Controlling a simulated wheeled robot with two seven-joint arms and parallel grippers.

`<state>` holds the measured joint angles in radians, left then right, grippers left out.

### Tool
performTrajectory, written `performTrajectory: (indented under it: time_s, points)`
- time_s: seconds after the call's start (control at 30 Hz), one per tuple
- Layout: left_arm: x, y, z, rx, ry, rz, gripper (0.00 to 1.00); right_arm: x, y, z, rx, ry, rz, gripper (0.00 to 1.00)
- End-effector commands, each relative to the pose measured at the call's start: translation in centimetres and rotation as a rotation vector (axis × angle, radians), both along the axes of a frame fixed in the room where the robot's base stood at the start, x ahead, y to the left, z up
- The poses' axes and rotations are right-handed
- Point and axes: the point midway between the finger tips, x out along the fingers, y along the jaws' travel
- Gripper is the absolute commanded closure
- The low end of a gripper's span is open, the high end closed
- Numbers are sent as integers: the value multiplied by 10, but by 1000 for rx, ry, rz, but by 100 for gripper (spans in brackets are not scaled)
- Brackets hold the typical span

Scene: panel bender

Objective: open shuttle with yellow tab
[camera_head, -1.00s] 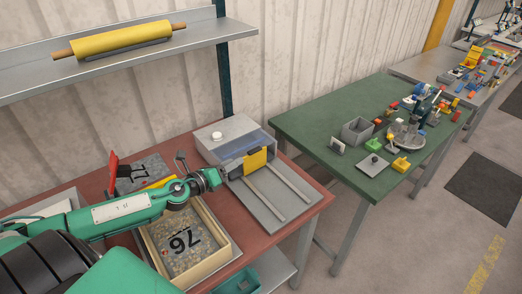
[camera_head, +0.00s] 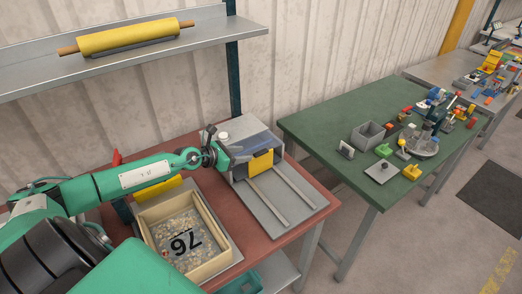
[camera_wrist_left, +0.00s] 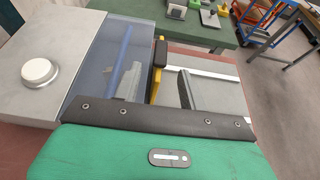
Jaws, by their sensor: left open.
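The shuttle's yellow tab (camera_head: 261,162) stands upright at the front of a grey machine (camera_head: 240,130) with a see-through bluish cover. Two pale rails (camera_head: 268,198) run forward from it over a grey plate. My left gripper (camera_head: 224,157) is at the machine's front left corner, by the left end of the tab. In the left wrist view the yellow tab (camera_wrist_left: 157,78) shows edge-on between the two grey fingers of my open left gripper (camera_wrist_left: 158,90), with gaps on both sides. Contact cannot be seen. My right gripper is not in view.
A white round knob (camera_wrist_left: 38,71) sits on the machine's top. A green table (camera_head: 330,115) with several small objects stands to the right. A shelf (camera_head: 140,55) with a yellow roll hangs above.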

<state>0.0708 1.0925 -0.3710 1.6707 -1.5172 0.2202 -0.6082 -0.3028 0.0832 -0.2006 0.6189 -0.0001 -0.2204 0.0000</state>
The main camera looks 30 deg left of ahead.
Motion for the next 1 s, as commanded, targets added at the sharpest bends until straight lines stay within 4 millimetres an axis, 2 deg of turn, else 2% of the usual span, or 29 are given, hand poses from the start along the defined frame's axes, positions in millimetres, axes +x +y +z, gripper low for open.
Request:
performTrajectory:
  time_s: [0.5, 0.7, 1.0]
  points:
    - [63, -27, -26, -4, -1, 0, 58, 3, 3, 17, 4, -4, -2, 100]
    - [76, -33, -33, -2, 0, -1, 58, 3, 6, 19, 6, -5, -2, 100]
    - [79, -33, -35, 0, 0, -1, 58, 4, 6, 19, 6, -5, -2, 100]
